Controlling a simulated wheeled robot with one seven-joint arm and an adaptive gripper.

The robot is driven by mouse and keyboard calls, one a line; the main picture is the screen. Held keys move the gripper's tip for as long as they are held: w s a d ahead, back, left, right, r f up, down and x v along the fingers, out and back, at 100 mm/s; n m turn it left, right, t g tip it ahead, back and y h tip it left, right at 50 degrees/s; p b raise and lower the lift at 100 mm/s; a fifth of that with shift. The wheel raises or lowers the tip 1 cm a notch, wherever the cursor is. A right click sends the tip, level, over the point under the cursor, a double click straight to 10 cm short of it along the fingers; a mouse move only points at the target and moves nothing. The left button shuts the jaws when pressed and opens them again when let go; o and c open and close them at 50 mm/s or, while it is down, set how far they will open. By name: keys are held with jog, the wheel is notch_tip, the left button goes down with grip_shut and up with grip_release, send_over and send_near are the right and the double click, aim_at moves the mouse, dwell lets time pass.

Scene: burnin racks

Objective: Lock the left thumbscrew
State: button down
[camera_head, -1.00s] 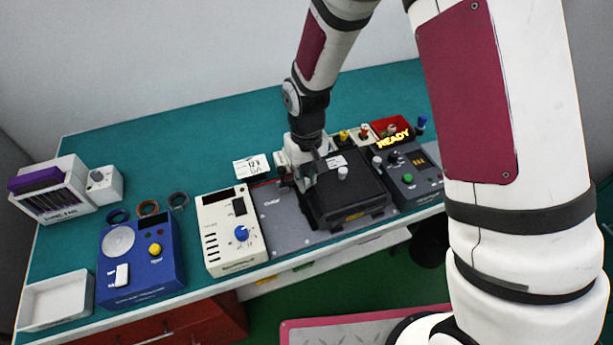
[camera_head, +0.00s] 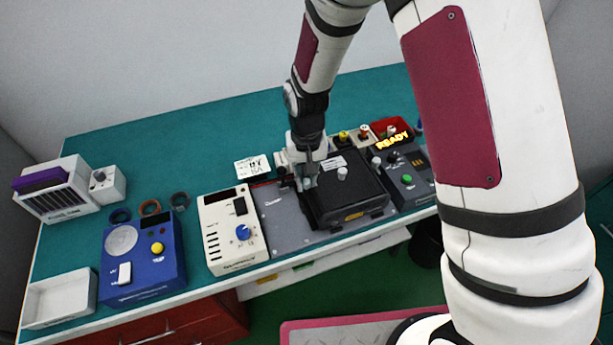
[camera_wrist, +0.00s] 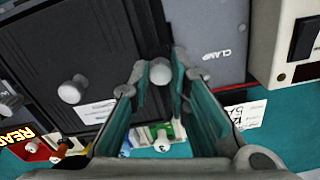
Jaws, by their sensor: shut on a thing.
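The black clamp fixture (camera_head: 352,195) lies on a grey plate (camera_head: 283,228) marked CLAMP; it also shows in the wrist view (camera_wrist: 90,45). The left thumbscrew (camera_wrist: 160,70) is a pale round knob at the fixture's edge, between my fingertips. My gripper (camera_wrist: 158,78) points down over it, with teal-lined fingers on both sides of the knob, shut on it. In the head view my gripper (camera_head: 307,184) is at the fixture's left side and hides most of this knob. The right thumbscrew (camera_head: 342,173) stands free on the fixture; it also shows in the wrist view (camera_wrist: 73,90).
A cream power supply with a blue dial (camera_head: 229,232) stands left of the plate. A dark READY unit (camera_head: 405,178) stands right. A white label card (camera_head: 253,167), small coloured parts and a red bin (camera_head: 391,127) lie behind. A blue box (camera_head: 142,262) is farther left.

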aim_at(306, 181)
jog(key=c, duration=1.5)
grip_release()
jog(key=shift+r, duration=6)
